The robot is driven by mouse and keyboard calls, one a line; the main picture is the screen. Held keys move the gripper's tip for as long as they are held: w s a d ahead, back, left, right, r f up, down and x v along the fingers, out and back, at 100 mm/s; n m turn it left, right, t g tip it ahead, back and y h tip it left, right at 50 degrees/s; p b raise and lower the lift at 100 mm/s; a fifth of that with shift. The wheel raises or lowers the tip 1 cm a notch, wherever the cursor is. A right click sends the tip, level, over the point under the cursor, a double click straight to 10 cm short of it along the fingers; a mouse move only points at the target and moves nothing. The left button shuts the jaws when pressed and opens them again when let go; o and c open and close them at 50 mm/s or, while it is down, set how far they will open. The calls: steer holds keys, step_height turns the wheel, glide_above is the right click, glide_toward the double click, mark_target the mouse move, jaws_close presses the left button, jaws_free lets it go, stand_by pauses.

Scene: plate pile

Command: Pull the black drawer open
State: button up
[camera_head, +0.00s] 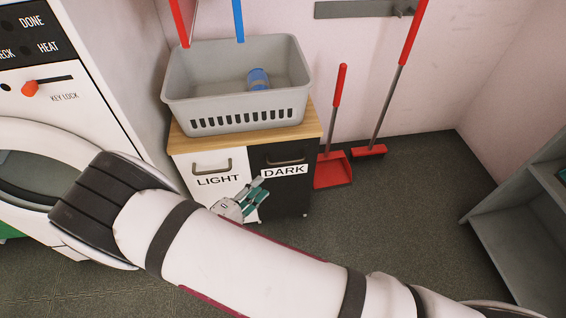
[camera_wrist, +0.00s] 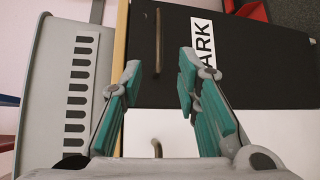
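The black drawer (camera_head: 287,200) with the "DARK" label is the right front of the small cabinet and looks shut. Its curved handle (camera_head: 287,161) sits above the label. In the wrist view the black drawer (camera_wrist: 255,70) fills the upper middle, with its handle (camera_wrist: 158,42) running up the picture between and beyond my fingertips. My gripper (camera_head: 262,190) is in front of the drawer, below the handle and the label. In the wrist view my gripper (camera_wrist: 158,75) has its teal fingers spread apart, with nothing between them. The fingers look clear of the handle.
The white "LIGHT" drawer (camera_head: 207,170) is beside it on the left. A grey basket (camera_head: 235,110) with a blue item (camera_head: 258,79) stands on the wooden top (camera_head: 312,126). A red dustpan (camera_head: 332,171) and broom (camera_head: 370,151) stand right. A grey shelf (camera_head: 520,215) is further right; floor between is free.

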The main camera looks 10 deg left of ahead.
mark_target(285, 162)
steer(key=b+x, duration=0.2)
steer(key=x, duration=1.1)
steer(key=shift+w+d, duration=0.15)
steer(key=shift+d, duration=0.05)
jaws_close()
